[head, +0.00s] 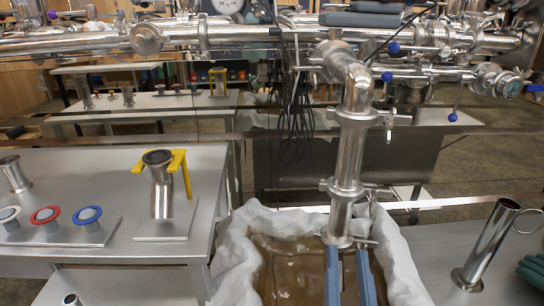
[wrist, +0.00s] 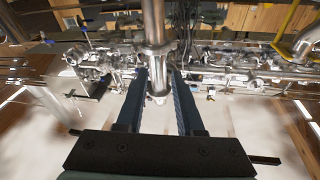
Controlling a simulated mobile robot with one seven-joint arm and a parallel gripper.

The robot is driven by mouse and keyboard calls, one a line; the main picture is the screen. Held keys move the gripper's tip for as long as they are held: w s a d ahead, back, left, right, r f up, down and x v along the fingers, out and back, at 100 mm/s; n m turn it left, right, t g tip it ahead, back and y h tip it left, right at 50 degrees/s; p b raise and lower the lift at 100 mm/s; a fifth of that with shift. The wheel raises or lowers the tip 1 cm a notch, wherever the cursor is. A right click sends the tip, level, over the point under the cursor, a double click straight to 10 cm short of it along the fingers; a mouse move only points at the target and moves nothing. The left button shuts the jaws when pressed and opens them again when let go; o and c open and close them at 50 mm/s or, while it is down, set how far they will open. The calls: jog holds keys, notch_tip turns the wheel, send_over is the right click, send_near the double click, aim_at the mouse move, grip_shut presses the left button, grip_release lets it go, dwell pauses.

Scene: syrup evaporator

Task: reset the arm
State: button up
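My gripper (head: 348,262) shows at the bottom of the head view as two blue-grey fingers. They are spread apart, with their tips just below the lower end of a vertical steel pipe (head: 349,150). In the wrist view, my gripper (wrist: 159,78) has a clear gap between its fingers. The pipe (wrist: 154,25) and its clamped end appear between the fingertips there. I cannot tell whether a finger touches the pipe. Nothing is seen held. The rest of my arm is out of view.
A white-lined basin (head: 236,262) of brown liquid lies beneath the pipe. A steel bench (head: 105,165) with fittings and a yellow bracket (head: 182,168) stands left. A steel tube (head: 487,245) stands on the right bench. Black cables (head: 295,120) hang behind the pipe.

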jog(key=s+a+r+n+t+y, duration=0.1)
jog(key=s+a+r+t, duration=0.2)
jog(key=r, duration=0.8)
jog(key=a+r+n+t+y, duration=0.15)
jog(key=a+r, duration=0.25)
jog(key=r, duration=0.7)
jog(key=s+a+r+n+t+y, duration=0.1)
jog(key=s+a+r+t, duration=0.2)
jog(key=r, duration=0.8)
notch_tip(320, 180, up, 27)
jog(key=w+p, duration=0.1)
jog(key=p, duration=2.6)
jog(key=shift+w+a+p, duration=0.25)
jog(key=shift+w+p, duration=0.1)
jog(key=shift+w, duration=0.05)
